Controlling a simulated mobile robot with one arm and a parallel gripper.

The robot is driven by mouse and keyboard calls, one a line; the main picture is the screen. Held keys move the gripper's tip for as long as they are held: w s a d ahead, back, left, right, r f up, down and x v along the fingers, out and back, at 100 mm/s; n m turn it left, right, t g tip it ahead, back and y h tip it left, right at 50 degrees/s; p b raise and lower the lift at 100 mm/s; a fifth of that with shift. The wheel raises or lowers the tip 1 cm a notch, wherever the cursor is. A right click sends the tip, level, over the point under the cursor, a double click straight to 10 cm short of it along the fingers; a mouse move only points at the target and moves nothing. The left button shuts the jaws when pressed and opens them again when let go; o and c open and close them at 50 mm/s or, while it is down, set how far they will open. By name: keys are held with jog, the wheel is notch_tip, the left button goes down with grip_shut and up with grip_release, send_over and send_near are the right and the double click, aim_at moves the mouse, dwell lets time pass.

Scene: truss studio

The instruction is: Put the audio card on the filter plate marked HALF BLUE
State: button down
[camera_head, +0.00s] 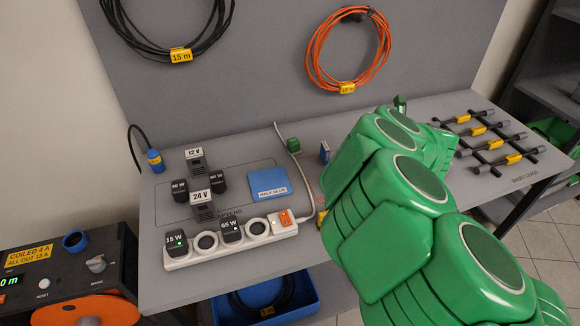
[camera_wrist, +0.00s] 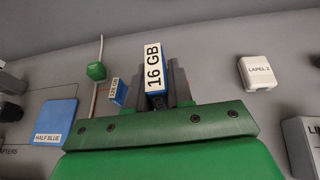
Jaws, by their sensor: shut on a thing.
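The HALF BLUE filter plate is a flat blue square (camera_head: 268,186) on the grey bench, left of my arm. It shows at the left in the wrist view (camera_wrist: 56,117), label towards me. My gripper (camera_wrist: 155,95) is shut on a blue-and-white card marked 16 GB (camera_wrist: 155,66), held upright between the grey fingers. No word "audio" is readable on it. The plate lies to the left of my gripper, apart from it. In the head view my green arm hides the gripper and the held card. The plate's top is bare.
A second small blue card (camera_wrist: 118,92) stands left of the gripper, also seen in the head view (camera_head: 325,152). A green piece (camera_head: 293,143) sits by a pale cord. A white LAPEL 2 box (camera_wrist: 257,73) is right.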

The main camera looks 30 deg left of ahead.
jog(key=s+a+f+n+g+y, duration=0.25)
jog(key=s+a+n+g, duration=0.2)
jog(key=s+a, duration=0.65)
jog(key=n+g+y, duration=0.2)
jog(key=n+g, duration=0.2)
jog(key=g, duration=0.1)
send_over(275, 190)
jog(key=a, duration=0.1)
notch_tip(275, 190, down, 2)
jog(key=shift+h, duration=0.35)
jog(key=shift+f, duration=3.65)
jog(key=shift+f, duration=0.1)
jog(key=c, duration=1)
grip_release()
jog(key=shift+d+r, duration=0.3)
jog(key=shift+d, duration=0.15)
jog(key=v, duration=1.1)
jog(key=shift+s+d, duration=0.1)
